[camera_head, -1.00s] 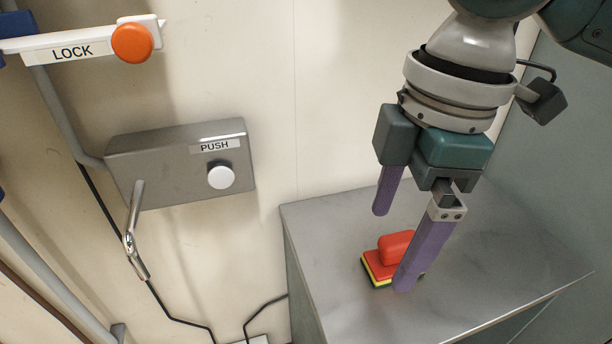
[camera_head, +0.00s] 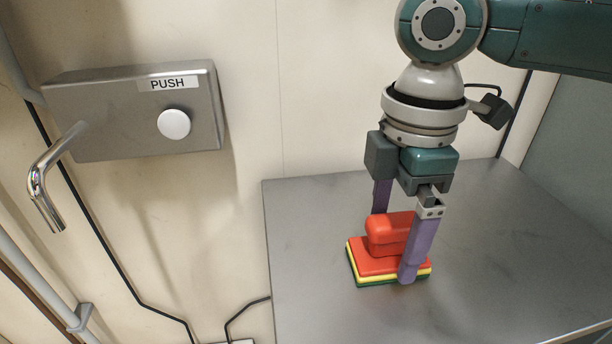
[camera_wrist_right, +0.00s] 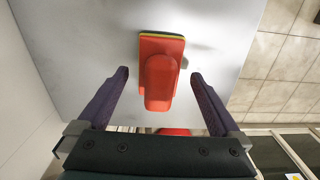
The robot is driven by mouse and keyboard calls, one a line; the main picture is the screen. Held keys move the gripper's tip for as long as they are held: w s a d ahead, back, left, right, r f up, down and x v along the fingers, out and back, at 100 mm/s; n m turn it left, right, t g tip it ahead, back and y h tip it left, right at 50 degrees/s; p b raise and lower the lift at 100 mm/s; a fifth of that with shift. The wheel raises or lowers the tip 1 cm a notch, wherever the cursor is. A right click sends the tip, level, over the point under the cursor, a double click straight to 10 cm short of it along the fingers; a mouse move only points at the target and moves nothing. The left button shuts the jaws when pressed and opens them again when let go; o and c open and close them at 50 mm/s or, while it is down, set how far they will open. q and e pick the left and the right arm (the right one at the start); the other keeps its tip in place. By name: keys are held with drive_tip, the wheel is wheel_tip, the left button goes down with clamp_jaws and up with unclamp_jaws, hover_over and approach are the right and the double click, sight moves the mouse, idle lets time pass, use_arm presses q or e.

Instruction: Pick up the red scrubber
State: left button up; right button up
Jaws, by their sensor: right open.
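The red scrubber (camera_head: 386,256) lies on the grey metal bench top (camera_head: 310,230). It has a red block handle on a red base, with yellow and green layers underneath. My right gripper (camera_head: 396,240) points down over it, open, with one purple finger behind the handle and one in front. In the right wrist view the scrubber (camera_wrist_right: 161,75) sits between and beyond the two open fingers (camera_wrist_right: 158,90), with a gap on each side of the handle. My left gripper is not in view.
A grey wall box with a white PUSH button (camera_head: 174,123) and a metal lever (camera_head: 48,190) are at the left. Black cables run down the cream wall. The bench top right of the scrubber is clear. The wrist view shows a tiled floor (camera_wrist_right: 285,65) beyond the bench edge.

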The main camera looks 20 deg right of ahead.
sight(397, 219)
wheel_tip(397, 219, down, 2)
drive_tip(key=shift+c, duration=0.2)
drive_tip(key=c, duration=1.3)
drive_tip(key=shift+r, duration=0.2)
drive_tip(key=shift+r, duration=0.3)
wheel_tip(397, 219, up, 19)
drive_tip(key=p, duration=0.4)
drive_tip(key=shift+r+p, duration=0.1)
drive_tip(key=shift+p, duration=0.2)
